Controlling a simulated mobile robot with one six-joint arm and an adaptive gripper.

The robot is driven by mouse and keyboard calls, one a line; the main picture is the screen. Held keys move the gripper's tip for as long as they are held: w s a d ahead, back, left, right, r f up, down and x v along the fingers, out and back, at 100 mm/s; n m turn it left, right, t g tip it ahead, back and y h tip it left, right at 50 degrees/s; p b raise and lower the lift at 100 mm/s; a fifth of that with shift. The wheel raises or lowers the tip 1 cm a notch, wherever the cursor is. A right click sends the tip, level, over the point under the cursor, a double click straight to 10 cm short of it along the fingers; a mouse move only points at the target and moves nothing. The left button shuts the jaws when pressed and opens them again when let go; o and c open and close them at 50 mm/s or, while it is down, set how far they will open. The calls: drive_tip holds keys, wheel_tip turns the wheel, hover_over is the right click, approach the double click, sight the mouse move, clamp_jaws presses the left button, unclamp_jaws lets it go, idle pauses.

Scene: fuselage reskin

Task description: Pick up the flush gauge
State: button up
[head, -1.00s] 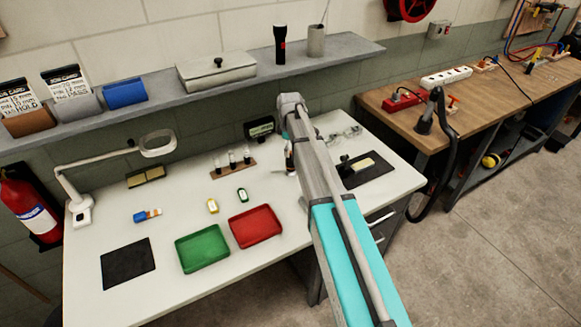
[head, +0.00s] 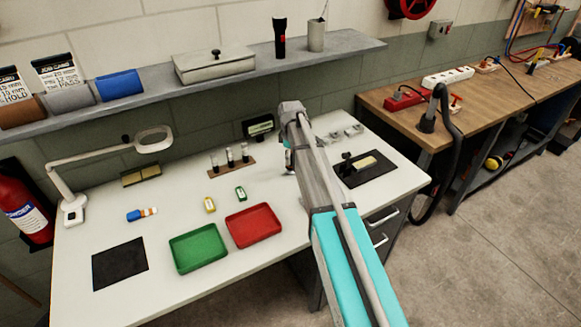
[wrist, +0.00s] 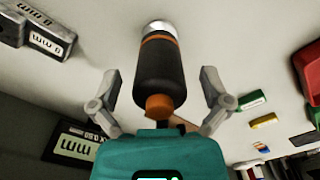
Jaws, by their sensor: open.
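A black cylinder (wrist: 160,72) with an orange band, a silver far end and an orange near end shows in the wrist view; it appears to be the flush gauge. It lies between the two spread fingers of my gripper (wrist: 159,88). Gaps show on both sides, so the fingers look apart from it. My gripper is open and holds nothing. In the head view my arm covers most of that spot on the white table (head: 130,200), and the cylinder is largely hidden there.
A grey block marked mm (wrist: 38,30) and a display (wrist: 75,145) lie near my gripper. A green tray (head: 198,250) and a red tray (head: 253,226) stand left of my arm. A black mat (head: 365,170) lies right. A shelf (head: 215,75) runs behind.

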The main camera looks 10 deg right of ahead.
drive_tip(key=shift+c, duration=0.2)
idle(0.3)
drive_tip(key=c, duration=1.2)
drive_tip(key=shift+r, duration=0.2)
drive_tip(key=shift+r+p, duration=0.75)
drive_tip(key=shift+p, duration=0.2)
drive_tip(key=s+d+r+p, duration=0.1)
drive_tip(key=s+r+p, duration=1)
drive_tip(key=s, duration=0.3)
drive_tip(key=shift+d, duration=0.4)
